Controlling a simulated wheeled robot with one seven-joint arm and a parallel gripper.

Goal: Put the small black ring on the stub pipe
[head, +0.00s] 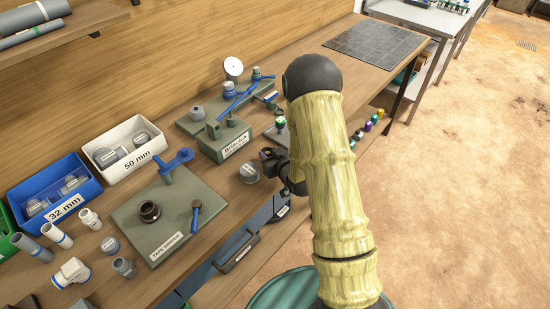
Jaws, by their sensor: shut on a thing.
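My gripper (268,160) is a dark shape left of my arm, low over the bench near its front edge. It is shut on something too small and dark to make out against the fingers. No loose small black ring shows clearly.
A grey round cap (249,172) lies just left of my gripper. A box-shaped block (225,141) with a label and a board with blue valves (240,95) are behind. White (125,147) and blue (55,190) bins and loose fittings are at left. A dark tiled mat (375,48) is clear.

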